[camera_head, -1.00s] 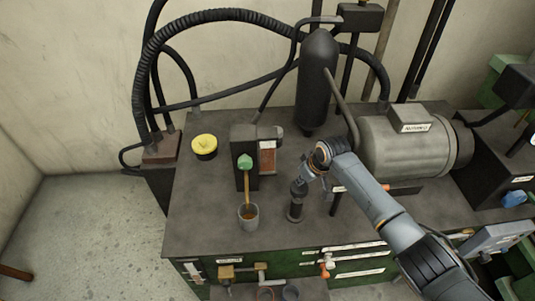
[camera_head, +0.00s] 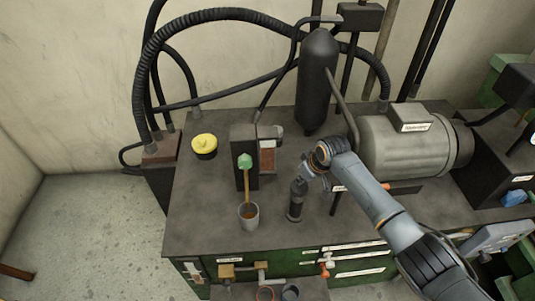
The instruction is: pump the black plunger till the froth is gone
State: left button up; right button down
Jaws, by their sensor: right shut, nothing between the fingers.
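The black plunger (camera_head: 295,208) stands upright on the dark bench top, right of a small grey cup. My right gripper (camera_head: 299,184) is shut at the plunger's top, with nothing held between its fingers. Whether it touches the plunger is hard to tell. A reddish-brown sight window (camera_head: 268,160) with a pale band at its top is on the unit behind; froth in it is too small to make out. A thin amber stream runs from a green-knobbed spout (camera_head: 245,161) down into the grey cup (camera_head: 249,223), which holds brown liquid. My left gripper is out of view.
A yellow-topped black pot (camera_head: 204,146) stands at the left of the bench top (camera_head: 200,215). A tall dark cylinder (camera_head: 317,80) and a grey motor (camera_head: 395,150) stand behind and to the right. Black hoses arch along the back. The bench's front left is clear.

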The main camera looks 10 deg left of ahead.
aim_at(302, 189)
jog(key=shift+s+f+b, duration=0.15)
jog(key=shift+f+b, duration=1.85)
jog(key=shift+f, duration=0.9)
jog(key=shift+r, duration=0.15)
notch_tip(302, 189, up, 5)
jog(key=p, duration=0.5)
jog(key=shift+r, duration=0.25)
notch_tip(302, 189, up, 2)
jog(key=shift+r+p, duration=0.15)
jog(key=shift+p, duration=0.8)
jog(key=shift+r, duration=1.9)
